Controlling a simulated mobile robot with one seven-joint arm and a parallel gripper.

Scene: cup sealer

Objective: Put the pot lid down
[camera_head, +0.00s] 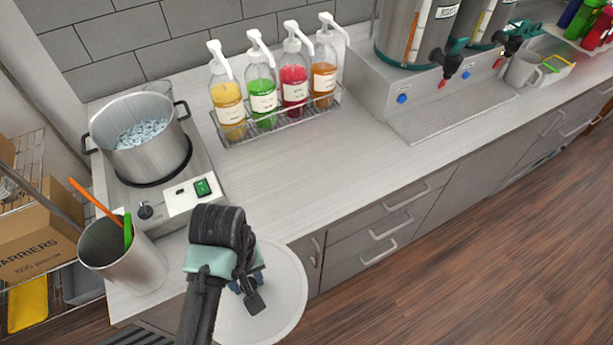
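The pot lid (284,291) is a pale round disc at the lower middle of the head view. It overlaps the front edge of the counter and the drawer fronts, with no support visible beneath it. My gripper (250,290) is over the lid's middle and appears shut on its knob, which is mostly hidden by the fingers and wrist. The steel pot (155,163) is uncovered on a hot plate (192,184) at the left, with bubbling water showing inside. The lid is apart from the pot, nearer the front.
A steel container (127,262) with utensils stands at the counter's near-left corner. A wire rack (283,118) of syrup pump bottles stands at the back, with drink dispensers (405,40) to its right. The counter (310,160) is clear in front of the rack.

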